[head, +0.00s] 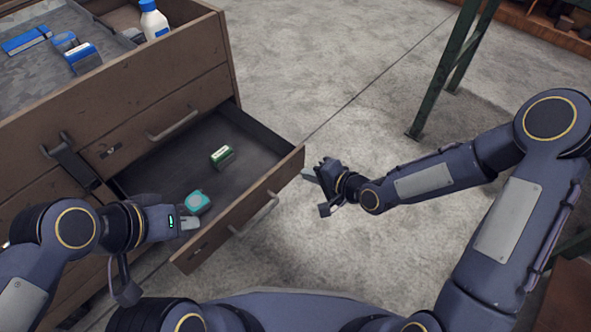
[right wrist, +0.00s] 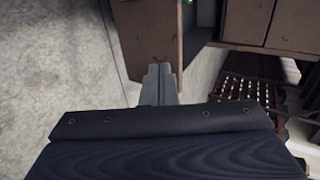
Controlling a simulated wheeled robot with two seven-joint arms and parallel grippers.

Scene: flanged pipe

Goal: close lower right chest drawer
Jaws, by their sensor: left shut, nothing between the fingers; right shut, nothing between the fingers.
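The lower right chest drawer (head: 245,212) is pulled well out of the brown chest (head: 120,95) in the head view. Its front has a light metal handle (head: 256,215). Inside lie a green-and-white box (head: 222,155) and a teal item (head: 196,202). My left gripper (head: 190,223) is shut and empty, over the near-left part of the drawer. My right gripper (head: 312,174) is shut and empty, just outside the drawer's far right end. In the right wrist view its shut fingers (right wrist: 159,85) point towards a brown panel (right wrist: 150,40); I cannot tell whether they touch it.
The chest's top tray holds blue items (head: 84,58) and a white bottle with a blue cap (head: 153,20). A closed drawer with a handle (head: 172,124) is above the open one. A green metal leg (head: 440,75) stands at the upper right. Grey floor (head: 330,75) is clear between.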

